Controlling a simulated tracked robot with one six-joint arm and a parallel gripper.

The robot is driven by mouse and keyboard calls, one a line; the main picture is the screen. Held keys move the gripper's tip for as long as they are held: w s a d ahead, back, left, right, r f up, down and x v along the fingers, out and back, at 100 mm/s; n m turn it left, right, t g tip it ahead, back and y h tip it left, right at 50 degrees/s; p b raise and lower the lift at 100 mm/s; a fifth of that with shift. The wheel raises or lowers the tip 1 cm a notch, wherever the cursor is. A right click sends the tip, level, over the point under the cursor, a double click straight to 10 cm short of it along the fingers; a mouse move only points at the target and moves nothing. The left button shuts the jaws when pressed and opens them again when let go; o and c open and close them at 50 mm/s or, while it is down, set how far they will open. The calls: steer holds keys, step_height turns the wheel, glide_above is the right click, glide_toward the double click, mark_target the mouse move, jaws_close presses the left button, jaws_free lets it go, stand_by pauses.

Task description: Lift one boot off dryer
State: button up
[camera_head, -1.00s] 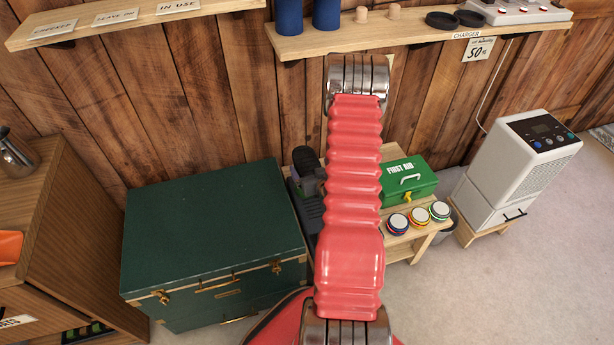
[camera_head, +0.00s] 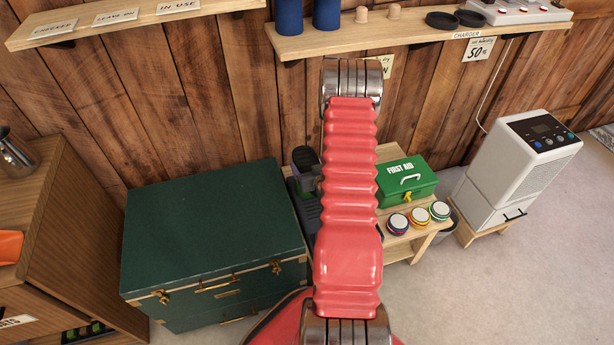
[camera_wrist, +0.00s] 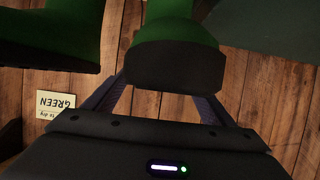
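In the wrist view, which is upside down, a green boot (camera_wrist: 172,33) with a black sole is between the fingers of my gripper (camera_wrist: 163,88). The boot hides the fingertips, so contact cannot be told. A second green boot (camera_wrist: 52,32) with a dark sole is at the upper left, apart from the fingers. In the head view my red arm hides most of the gripper and boots. A dark sole-like shape (camera_head: 304,156) shows left of the arm, above a dark grey base (camera_head: 308,212) that looks like the dryer.
A green trunk (camera_head: 210,230) stands left of the dryer. A green first aid box (camera_head: 408,180) and several round tins (camera_head: 420,216) are on the low wooden bench at right. A shelf (camera_head: 400,30) runs above. A white appliance (camera_head: 520,165) stands further right.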

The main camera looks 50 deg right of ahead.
steer(key=c, duration=1.7)
steer(key=shift+r, duration=0.2)
steer(key=shift+c, duration=0.2)
step_height(320, 180, up, 10)
steer(key=shift+f, duration=0.15)
